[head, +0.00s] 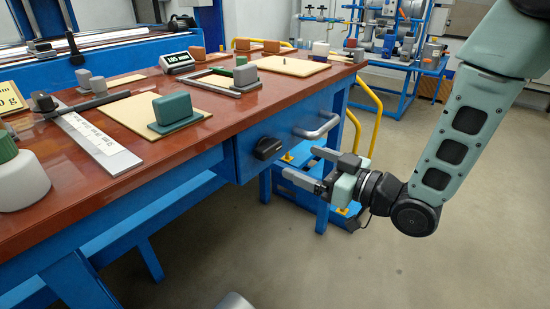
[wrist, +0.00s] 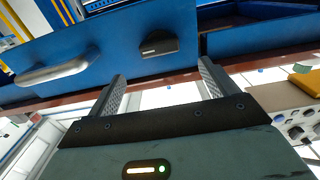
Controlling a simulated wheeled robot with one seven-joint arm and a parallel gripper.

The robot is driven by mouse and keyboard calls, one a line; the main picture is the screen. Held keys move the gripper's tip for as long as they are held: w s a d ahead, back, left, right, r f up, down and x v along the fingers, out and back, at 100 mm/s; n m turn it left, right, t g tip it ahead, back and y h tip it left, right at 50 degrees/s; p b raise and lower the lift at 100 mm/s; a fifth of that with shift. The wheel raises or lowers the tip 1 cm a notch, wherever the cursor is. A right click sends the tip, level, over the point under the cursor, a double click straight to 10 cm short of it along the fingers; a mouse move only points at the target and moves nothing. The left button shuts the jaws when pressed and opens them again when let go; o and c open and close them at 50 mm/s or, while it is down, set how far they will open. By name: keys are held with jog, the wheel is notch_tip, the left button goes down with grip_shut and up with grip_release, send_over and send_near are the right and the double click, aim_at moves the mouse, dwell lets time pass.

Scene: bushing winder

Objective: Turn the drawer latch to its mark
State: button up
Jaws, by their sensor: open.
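The drawer latch is a black knob (head: 268,148) on the blue drawer front (head: 290,128) under the red-brown table top. It also shows in the wrist view (wrist: 159,44), beyond my fingers and between their lines. A small light mark is visible on or at the knob; its meaning is too small to read. A grey bar handle (head: 317,126) is on the same drawer, right of the latch in the head view. My gripper (head: 297,167) is open and empty, in front of the drawer and apart from the latch. Its two fingers (wrist: 162,90) point at the drawer front.
The table top (head: 190,150) carries blocks, a steel rule (head: 95,140), pale boards and a small display (head: 178,62). Blue table legs and a yellow rail (head: 375,110) stand near my gripper. The floor at front right is clear.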

aim_at(274, 149)
jog(key=x, duration=0.9)
jog(key=c, duration=1)
